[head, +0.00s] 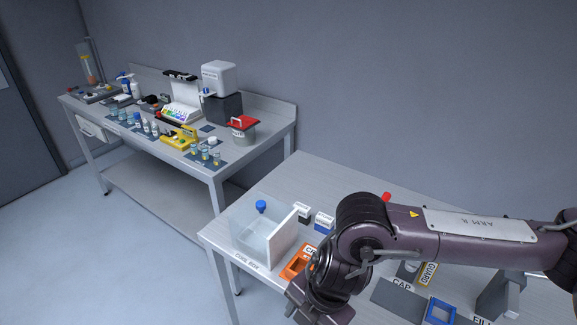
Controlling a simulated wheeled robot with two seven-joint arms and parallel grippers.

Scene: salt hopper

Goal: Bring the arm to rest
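My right arm (480,226), marked "ARM R", comes in from the right edge and reaches across the near table. It bends at a dark joint (362,225) and runs down to the bottom edge of the head view. Its lower part (325,285) hangs in front of the table beside an orange holder (296,264). I see no fingers of my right gripper, so whether it is open or holds anything is hidden. My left arm and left gripper are out of view.
The near table (330,172) holds a clear cool box (258,238), a dark cap mat (398,298), a blue frame (440,312) and a grey stand (498,292). The far bench (262,145) carries several vials, a red-lidded pot (243,128) and a machine (220,92). Floor at left is clear.

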